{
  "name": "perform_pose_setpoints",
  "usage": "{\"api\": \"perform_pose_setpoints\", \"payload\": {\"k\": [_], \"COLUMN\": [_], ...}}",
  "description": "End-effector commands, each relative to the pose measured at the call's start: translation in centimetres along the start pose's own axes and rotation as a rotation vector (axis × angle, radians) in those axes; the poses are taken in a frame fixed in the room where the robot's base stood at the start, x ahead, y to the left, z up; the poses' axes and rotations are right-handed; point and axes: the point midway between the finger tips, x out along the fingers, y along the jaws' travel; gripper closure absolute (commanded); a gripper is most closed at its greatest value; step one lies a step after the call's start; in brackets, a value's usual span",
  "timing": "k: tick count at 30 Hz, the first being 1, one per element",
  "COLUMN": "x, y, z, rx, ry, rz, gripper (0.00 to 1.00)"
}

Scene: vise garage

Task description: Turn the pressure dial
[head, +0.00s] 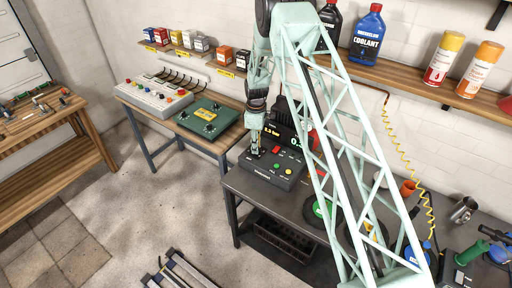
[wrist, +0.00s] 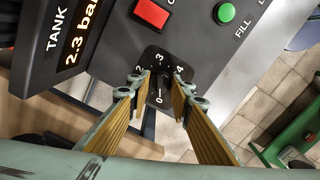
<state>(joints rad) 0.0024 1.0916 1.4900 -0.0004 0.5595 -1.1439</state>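The pressure dial (wrist: 162,84) sits on a dark plate with the marks 0, 2, 3 and 4, on the front of a dark grey control box (head: 284,181). My gripper (wrist: 159,80) is over the dial in the wrist view, its two yellow-padded fingers apart on either side of it. Bare plate shows between the fingers, and I cannot tell whether either touches the dark knob. In the head view my gripper (head: 256,152) points down at the left part of the box and hides the dial. The tank display (wrist: 82,35) reads 2.3 bar.
A red rectangular button (wrist: 151,13) and a round green FILL button (wrist: 225,12) are close to the dial. The box stands on a dark workbench (head: 240,190). A wooden table (head: 190,130) with a green device (head: 210,117) is to the left.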

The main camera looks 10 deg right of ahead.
Motion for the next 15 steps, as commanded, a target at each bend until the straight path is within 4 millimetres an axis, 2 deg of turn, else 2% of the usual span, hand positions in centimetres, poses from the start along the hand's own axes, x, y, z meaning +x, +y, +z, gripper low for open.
{"api": "perform_pose_setpoints", "payload": {"k": [3,15], "x": [-0.01,0.06], "y": [-0.02,-0.01], "z": [0.01,-0.01], "rx": [0.000,0.035], "ry": [0.000,0.000], "rz": [0.000,0.000], "gripper": [0.91,0.91]}}
